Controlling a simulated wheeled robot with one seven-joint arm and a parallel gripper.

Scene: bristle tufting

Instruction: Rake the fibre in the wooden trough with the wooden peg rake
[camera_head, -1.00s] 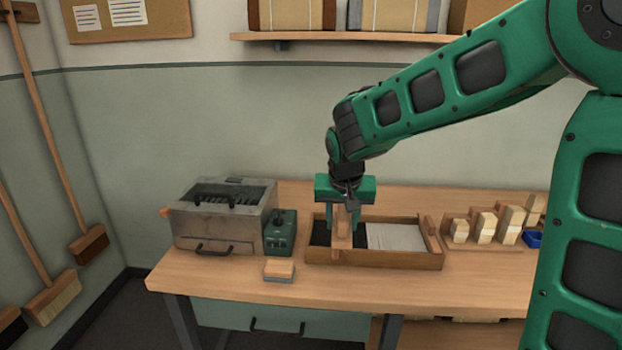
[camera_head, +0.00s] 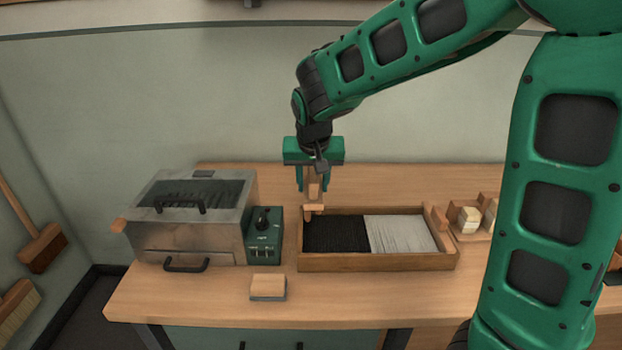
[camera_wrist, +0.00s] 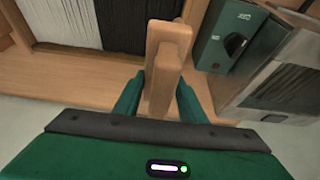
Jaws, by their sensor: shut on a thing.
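The wooden trough (camera_head: 375,263) lies on the bench in the head view, with black fibre (camera_head: 335,234) in its left part and pale grey-white fibre (camera_head: 400,234) in its right part. My gripper (camera_head: 313,190) is shut on the wooden peg rake (camera_head: 313,208), above the trough's left end. In the wrist view the rake (camera_wrist: 165,60) sits between the green fingers (camera_wrist: 160,100), beside the black fibre (camera_wrist: 138,22). The rake's pegs are hidden or too small to make out, so I cannot tell whether they touch the trough.
A metal box (camera_head: 190,225) with handles and a green control box (camera_head: 264,235) stand just left of the trough. A small wood-topped block (camera_head: 268,286) lies in front. Pale blocks (camera_head: 470,220) stand right of the trough. The bench front is mostly clear.

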